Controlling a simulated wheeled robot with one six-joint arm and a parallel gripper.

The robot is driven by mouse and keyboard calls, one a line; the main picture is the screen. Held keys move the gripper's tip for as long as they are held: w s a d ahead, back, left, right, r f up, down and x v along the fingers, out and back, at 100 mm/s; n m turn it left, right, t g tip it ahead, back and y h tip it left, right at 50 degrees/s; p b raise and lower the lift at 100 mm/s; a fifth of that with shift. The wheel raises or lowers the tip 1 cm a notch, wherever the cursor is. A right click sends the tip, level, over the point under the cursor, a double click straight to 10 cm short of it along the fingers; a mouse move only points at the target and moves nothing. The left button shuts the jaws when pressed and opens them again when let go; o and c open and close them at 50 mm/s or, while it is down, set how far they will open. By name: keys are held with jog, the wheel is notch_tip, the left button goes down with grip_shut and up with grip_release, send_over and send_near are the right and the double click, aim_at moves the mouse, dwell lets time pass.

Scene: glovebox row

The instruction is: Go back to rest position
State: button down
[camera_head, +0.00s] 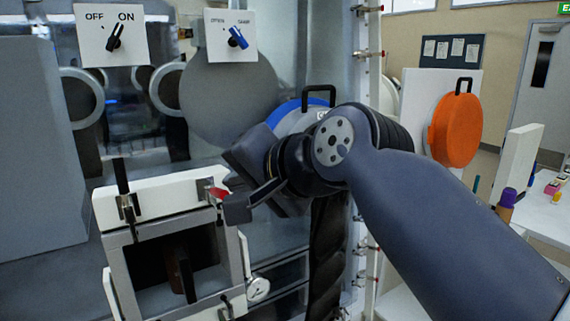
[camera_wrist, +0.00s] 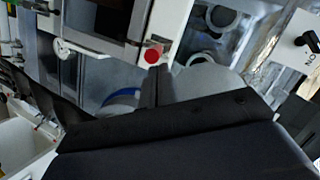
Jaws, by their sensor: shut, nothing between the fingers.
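My gripper (camera_head: 238,204) is in the middle of the head view, with my arm reaching in from the lower right. Its fingers are shut and hold nothing. The fingertips are close to a red knob (camera_head: 217,193) on the upper right corner of a white-framed box (camera_head: 165,200); I cannot tell whether they touch.
The box's front shows a dark interior, with a dial gauge (camera_head: 258,289) at its right. An ON/OFF switch panel (camera_head: 111,35) and a blue-knob panel (camera_head: 230,35) are above. An orange round cover (camera_head: 455,130) and a white bench (camera_head: 542,212) with small items are at right.

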jog(key=r+g+p, duration=0.1)
jog(key=p, duration=0.2)
jog(key=w+r+g+h+p, duration=0.1)
jog(key=p, duration=0.3)
jog(key=shift+a+h, duration=0.3)
jog(key=shift+w+m+g+p, duration=0.1)
jog(key=shift+m+g+p, duration=0.2)
jog(key=shift+p, duration=0.1)
jog(key=shift+f, duration=0.1)
